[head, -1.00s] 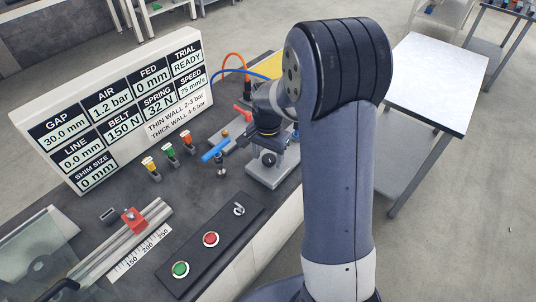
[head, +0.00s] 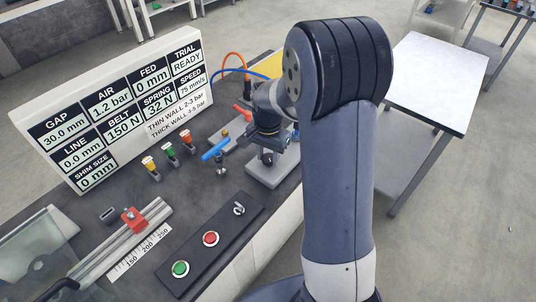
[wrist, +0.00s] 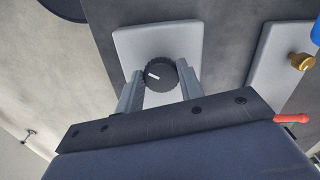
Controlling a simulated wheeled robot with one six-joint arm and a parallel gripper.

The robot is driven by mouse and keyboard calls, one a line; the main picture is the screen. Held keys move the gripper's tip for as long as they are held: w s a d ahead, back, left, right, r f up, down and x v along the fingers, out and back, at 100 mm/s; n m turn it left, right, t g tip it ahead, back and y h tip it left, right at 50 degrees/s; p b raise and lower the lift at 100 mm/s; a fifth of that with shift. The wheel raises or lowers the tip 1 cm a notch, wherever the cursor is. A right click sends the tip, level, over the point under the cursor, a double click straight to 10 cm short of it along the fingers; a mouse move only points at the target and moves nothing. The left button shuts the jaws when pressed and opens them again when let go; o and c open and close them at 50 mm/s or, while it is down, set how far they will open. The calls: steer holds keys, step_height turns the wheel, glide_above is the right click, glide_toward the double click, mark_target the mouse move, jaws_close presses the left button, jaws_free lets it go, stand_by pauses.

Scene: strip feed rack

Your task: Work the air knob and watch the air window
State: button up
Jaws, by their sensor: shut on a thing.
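The black ribbed air knob (wrist: 159,75), with a white pointer mark, sits on a light grey plate (wrist: 150,38) in the wrist view. My gripper (wrist: 160,82) has its two fingers on either side of the knob, shut on it. In the head view my gripper (head: 268,155) is down at the grey block (head: 268,178), and the knob is mostly hidden by it. The air window (head: 107,103) on the white display board reads 1.2 bar.
The board (head: 120,95) also shows gap 30.0 mm, trial READY and a note of thin wall 2-3 bar, thick wall 4-5 bar. A black button panel (head: 222,225) lies in front.

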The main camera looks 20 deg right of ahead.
mark_target(270, 158)
steer(key=n+b, duration=0.1)
steer(key=n, duration=0.6)
steer(key=shift+d, duration=0.15)
steer(key=n, duration=0.5)
steer(key=shift+d+n, duration=0.15)
steer(key=shift+n, duration=0.25)
stand_by(0.3)
steer(key=o, duration=1)
steer(key=shift+r, duration=0.1)
step_height(270, 158, up, 11)
steer(key=shift+f+b, duration=0.2)
steer(key=shift+b, duration=0.1)
